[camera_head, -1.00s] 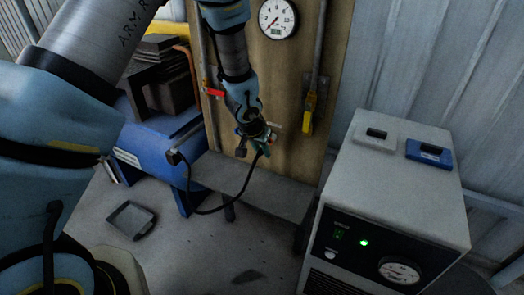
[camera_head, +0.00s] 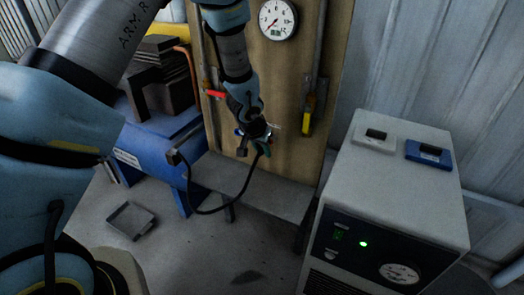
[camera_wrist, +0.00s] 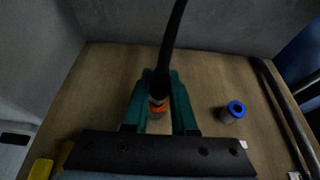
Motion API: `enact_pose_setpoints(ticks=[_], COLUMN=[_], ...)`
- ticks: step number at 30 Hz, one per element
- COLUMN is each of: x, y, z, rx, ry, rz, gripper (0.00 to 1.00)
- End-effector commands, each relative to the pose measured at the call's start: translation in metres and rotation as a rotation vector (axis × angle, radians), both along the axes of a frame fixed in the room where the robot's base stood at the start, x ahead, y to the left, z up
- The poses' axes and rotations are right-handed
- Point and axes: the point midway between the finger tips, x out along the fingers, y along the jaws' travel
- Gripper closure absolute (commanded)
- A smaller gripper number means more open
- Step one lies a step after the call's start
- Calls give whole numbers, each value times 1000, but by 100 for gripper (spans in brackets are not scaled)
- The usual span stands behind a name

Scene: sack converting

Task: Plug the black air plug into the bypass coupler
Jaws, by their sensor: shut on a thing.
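My gripper (camera_wrist: 160,78), with green fingers, is shut on the black air plug (camera_wrist: 159,90) at the end of a black hose in the wrist view. An orange ring (camera_wrist: 158,107) shows between the fingers at the plug's end. I cannot tell whether the ring belongs to a coupler or whether the plug is seated in it. A coupler with a blue ring (camera_wrist: 235,109) stands on the wooden board to the right, apart from the gripper. In the head view my gripper (camera_head: 262,147) is at the lower board, and its tips are partly hidden. Neither coupler is clearly marked as the bypass.
The hose (camera_head: 222,207) hangs in a loop from the left to my gripper. Pipes with a red handle (camera_head: 215,94) and a yellow handle (camera_head: 308,115) flank the wooden board (camera_head: 285,75). A grey dryer cabinet (camera_head: 398,190) stands at right. A ledge (camera_head: 270,190) lies below.

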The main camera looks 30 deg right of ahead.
Motion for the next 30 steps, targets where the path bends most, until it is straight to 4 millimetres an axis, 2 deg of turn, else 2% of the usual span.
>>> enact_pose_setpoints(ticks=[27, 28, 30], x=[8, 8, 8], y=[-14, -14, -14], z=[0, 0, 0], rx=[0, 0, 0], ry=[0, 0, 0], rz=[1, 1, 1], gripper=[100, 74, 66])
